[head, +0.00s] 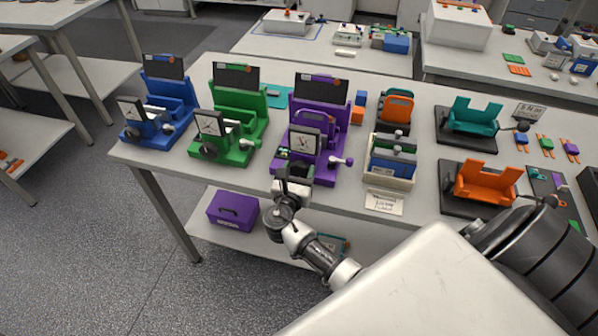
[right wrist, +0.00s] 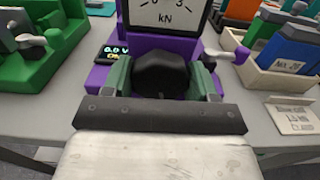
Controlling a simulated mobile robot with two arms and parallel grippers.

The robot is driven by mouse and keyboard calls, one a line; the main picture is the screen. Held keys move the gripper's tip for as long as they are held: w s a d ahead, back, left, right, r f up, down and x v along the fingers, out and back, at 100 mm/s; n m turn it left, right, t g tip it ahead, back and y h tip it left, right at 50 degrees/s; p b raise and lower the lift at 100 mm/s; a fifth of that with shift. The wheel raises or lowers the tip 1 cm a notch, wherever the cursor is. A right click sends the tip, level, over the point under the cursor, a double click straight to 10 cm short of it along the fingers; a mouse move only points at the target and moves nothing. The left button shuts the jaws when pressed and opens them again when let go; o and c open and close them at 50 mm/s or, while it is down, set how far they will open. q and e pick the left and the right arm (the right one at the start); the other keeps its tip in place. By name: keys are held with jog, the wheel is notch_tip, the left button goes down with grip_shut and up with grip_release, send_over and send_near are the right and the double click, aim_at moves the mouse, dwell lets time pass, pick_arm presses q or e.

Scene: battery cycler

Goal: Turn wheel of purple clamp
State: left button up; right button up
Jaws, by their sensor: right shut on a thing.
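The purple clamp (head: 313,126) stands on the table between the green clamp and a box of battery cells. Its square gauge marked kN (head: 304,143) faces me and also shows in the right wrist view (right wrist: 165,15). The black wheel (right wrist: 162,75) sits low on the clamp's front, below the gauge. My right gripper (right wrist: 163,82) is at the clamp's front with one finger on each side of the wheel, shut on it. In the head view my right gripper (head: 283,172) hides the wheel. My left gripper is not in view.
The green clamp (head: 232,118) and blue clamp (head: 166,106) stand to the left. A cream box (head: 388,180) with blue cells and a label card (head: 384,203) are close on the right. Orange (head: 484,184) and teal (head: 472,118) holders stand further right. A purple case (head: 233,210) lies on the lower shelf.

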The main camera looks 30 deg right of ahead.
jog(key=m+b, duration=0.2)
jog(key=m, duration=0.1)
jog(key=shift+f, duration=0.15)
jog(key=shift+m+b, duration=0.75)
jog(key=shift+m, duration=0.25)
jog(key=o, duration=0.9)
jog(key=shift+o, duration=0.2)
jog(key=b+v, duration=0.2)
jog(key=v, duration=0.8)
jog(key=shift+s+a, duration=0.25)
jog(key=shift+s, duration=0.1)
